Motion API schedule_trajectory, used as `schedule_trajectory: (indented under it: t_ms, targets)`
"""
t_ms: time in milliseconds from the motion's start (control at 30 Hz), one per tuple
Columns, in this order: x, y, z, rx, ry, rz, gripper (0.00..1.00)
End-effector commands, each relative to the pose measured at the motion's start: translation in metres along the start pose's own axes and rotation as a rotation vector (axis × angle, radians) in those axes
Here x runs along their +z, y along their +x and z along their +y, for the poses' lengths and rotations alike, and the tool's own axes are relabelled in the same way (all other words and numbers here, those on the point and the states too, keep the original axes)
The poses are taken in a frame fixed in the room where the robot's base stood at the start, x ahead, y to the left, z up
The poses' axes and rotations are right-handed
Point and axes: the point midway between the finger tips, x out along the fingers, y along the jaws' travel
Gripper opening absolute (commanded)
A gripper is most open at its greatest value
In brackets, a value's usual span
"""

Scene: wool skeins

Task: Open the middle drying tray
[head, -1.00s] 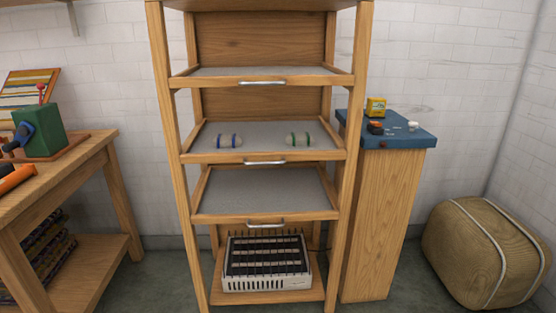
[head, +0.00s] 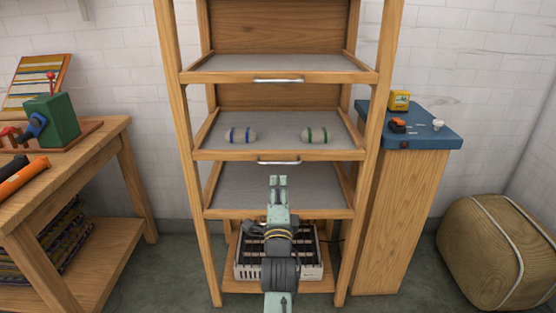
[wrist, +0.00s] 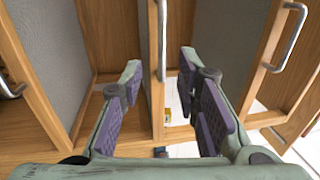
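The wooden rack holds three grey-bottomed trays, all looking pushed in. The middle drying tray (head: 225,156) has a metal bar handle (head: 278,161) on its front rail. A blue-banded skein (head: 241,135) and a green-banded skein (head: 314,135) lie on it. My gripper (head: 279,181) is just below that handle in the head view, in front of the lower tray. In the wrist view, the gripper (wrist: 163,92) is open and empty. A tray rail and its handle (wrist: 162,42) appear ahead, between the fingers' lines; contact is not visible.
The top tray (head: 215,77) and lower tray (head: 225,213) are above and below. My arm hides the lower tray's handle in the head view. A blue-topped cabinet (head: 430,142) stands close at right, and a wooden workbench (head: 85,155) at left.

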Motion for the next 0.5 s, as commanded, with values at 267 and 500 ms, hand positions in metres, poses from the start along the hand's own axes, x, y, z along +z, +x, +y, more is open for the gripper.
schedule_trajectory:
  t_ms: [267, 500]
  targets:
    - [0.001, 0.046, -0.005, -0.004, 0.001, -0.001, 0.3]
    - [0.002, 0.087, -0.004, -0.004, 0.0, -0.002, 0.3]
